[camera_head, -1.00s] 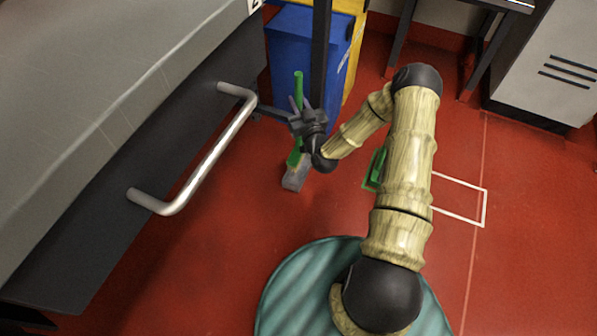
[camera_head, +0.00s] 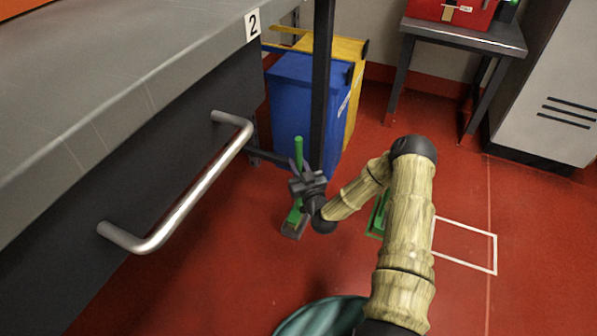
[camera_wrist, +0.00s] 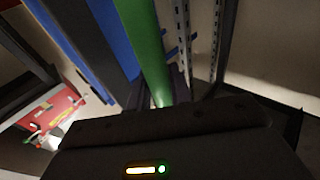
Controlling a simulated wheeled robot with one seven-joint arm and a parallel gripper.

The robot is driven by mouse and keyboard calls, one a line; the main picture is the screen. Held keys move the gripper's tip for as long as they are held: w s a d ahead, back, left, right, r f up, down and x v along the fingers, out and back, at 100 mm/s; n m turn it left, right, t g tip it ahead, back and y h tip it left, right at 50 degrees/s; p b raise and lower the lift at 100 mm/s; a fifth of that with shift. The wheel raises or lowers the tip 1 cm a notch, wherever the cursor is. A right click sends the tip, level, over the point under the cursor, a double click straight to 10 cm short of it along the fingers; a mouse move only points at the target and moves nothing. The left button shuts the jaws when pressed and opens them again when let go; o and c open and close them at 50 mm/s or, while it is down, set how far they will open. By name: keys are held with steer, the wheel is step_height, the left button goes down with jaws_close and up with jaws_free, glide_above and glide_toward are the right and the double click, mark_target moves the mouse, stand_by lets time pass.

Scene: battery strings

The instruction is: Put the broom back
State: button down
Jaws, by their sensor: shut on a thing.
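The broom (camera_head: 298,150) has a green handle and a grey head (camera_head: 294,228) low near the red floor. It stands roughly upright, tilted slightly, in front of a blue bin. I cannot tell whether its head touches the floor. My gripper (camera_head: 301,181) is shut on the green handle around its middle. In the wrist view the green handle (camera_wrist: 142,45) runs up from between the fingers, which are mostly hidden behind the dark gripper body.
The blue bin (camera_head: 299,100) and a yellow bin (camera_head: 352,85) stand behind a dark post (camera_head: 322,90). A counter with a metal rail (camera_head: 195,190) is at left. A white floor outline (camera_head: 466,262) is at right. A table with a red box (camera_head: 455,12) stands at the back.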

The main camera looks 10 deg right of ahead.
steer(key=shift+f, duration=0.9)
steer(key=shift+f+b, duration=0.1)
steer(key=shift+b, duration=0.2)
steer(key=c, duration=1.3)
jaws_free()
steer(key=shift+o, duration=0.2)
steer(key=shift+s, duration=0.25)
steer(key=s+d+f+p, duration=0.1)
steer(key=s+p, duration=0.5)
steer(key=s, duration=0.5)
steer(key=shift+s+d+f+p, duration=0.15)
steer(key=shift+d+f+p, duration=0.05)
steer(key=shift+d+p, duration=0.2)
